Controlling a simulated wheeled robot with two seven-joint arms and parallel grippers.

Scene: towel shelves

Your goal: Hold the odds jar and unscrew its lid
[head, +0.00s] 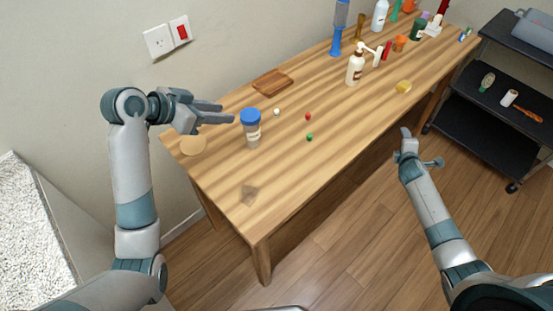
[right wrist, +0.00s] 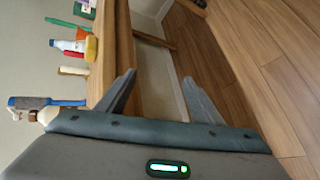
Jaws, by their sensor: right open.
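The odds jar (head: 252,135) stands upright near the left end of the wooden table, with its blue lid (head: 250,116) on top. Its body is greyish with a pale label. My left gripper (head: 227,113) is just left of the jar at about lid height in the head view, its two fingers apart and pointing towards it. My right gripper (head: 422,147) is open and empty, off the table's front side over the floor. Its spread fingers also show in the right wrist view (right wrist: 160,76).
Small white (head: 277,112), red (head: 308,116) and green (head: 310,137) pieces lie right of the jar. A brown board (head: 273,82) lies behind it. A pump bottle (head: 355,68) and yellow sponge (head: 404,87) are farther along. A black cart (head: 468,123) stands at right.

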